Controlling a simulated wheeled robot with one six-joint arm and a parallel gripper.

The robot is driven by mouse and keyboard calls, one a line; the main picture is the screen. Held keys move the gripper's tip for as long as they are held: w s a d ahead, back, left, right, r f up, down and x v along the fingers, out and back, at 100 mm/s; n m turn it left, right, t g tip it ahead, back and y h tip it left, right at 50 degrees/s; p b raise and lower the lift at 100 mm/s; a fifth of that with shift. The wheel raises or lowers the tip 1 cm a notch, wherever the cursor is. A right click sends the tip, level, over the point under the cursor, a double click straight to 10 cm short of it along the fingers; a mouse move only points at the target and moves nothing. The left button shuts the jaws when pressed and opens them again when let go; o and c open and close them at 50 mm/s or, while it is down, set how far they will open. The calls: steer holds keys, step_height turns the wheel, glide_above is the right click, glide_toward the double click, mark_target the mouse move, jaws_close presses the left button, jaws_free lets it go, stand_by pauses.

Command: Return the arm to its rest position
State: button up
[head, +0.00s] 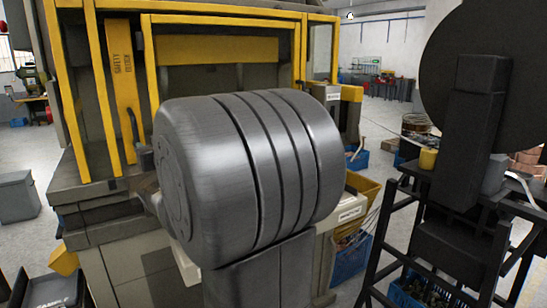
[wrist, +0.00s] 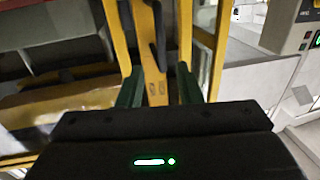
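My arm shows in the head view as a large grey rounded link that fills the middle of the picture. My gripper is not clearly visible there. In the wrist view, my gripper (wrist: 159,88) has two dark green fingers standing apart, with nothing held between them. I cannot tell how far the post is from the fingertips.
A machine with a yellow frame (head: 122,90) stands behind my arm. A dark rack (head: 385,235) and blue crate (head: 407,296) are at the right. A grey bin (head: 18,198) stands at the left. Open floor shows at the back right.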

mark_target(137, 137)
steer(key=p+x, duration=0.2)
steer(key=x, duration=1)
steer(key=shift+w+a, duration=0.25)
steer(key=shift+a, duration=0.05)
steer(key=s+a+v, duration=0.1)
steer(key=v, duration=1.4)
steer(key=s+a+v, duration=0.2)
steer(key=v, duration=1.3)
steer(key=shift+b, duration=0.4)
